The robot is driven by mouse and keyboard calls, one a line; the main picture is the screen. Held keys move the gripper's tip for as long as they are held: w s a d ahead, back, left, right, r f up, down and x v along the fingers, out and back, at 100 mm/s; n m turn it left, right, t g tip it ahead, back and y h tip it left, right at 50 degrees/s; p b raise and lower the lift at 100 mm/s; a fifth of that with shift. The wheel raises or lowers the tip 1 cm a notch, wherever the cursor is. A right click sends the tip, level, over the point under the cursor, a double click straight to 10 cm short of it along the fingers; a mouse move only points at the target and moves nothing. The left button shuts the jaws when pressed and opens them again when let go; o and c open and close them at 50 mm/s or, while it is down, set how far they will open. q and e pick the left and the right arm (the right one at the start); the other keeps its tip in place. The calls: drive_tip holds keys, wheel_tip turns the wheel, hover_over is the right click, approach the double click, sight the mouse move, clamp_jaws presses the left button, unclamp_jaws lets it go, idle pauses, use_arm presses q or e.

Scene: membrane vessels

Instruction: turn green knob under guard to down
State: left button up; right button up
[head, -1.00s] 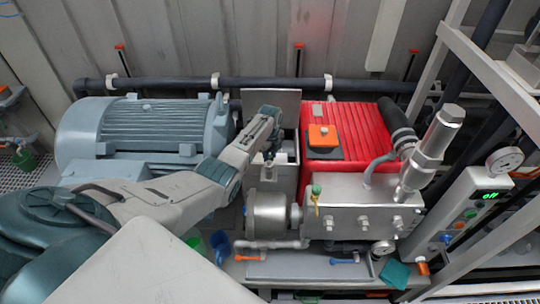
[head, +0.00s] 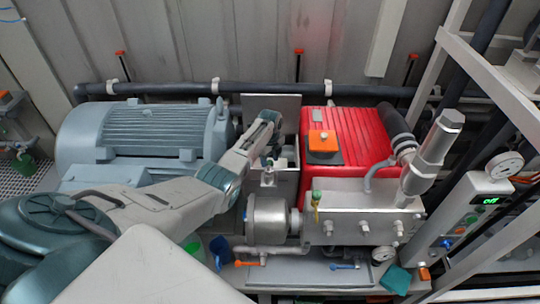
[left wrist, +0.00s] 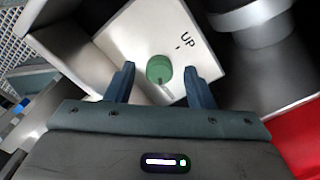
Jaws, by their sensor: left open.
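The green knob (left wrist: 159,68) sits on a pale plate (left wrist: 135,38) marked "UP" in the left wrist view. A small grey piece shows at its lower edge. My left gripper (left wrist: 160,76) is open, with its two blue-grey fingers on either side of the knob and a visible gap to it. In the head view my left gripper (head: 268,160) is at the grey metal box between the motor and the red pump; the knob is hidden there. I cannot clearly tell which panel is the guard. My right gripper is not in view.
A grey motor (head: 140,140) stands left of the gripper, a red pump housing (head: 345,150) right of it. An upright metal sheet (head: 270,105) is behind. A steel cylinder (head: 268,220) and a green-topped valve (head: 316,194) are in front.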

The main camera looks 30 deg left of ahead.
sight(270, 162)
use_arm(q)
wheel_tip(270, 162, up, 11)
drive_tip(key=b, duration=0.1)
drive_tip(key=shift+f, duration=0.15)
idle(0.6)
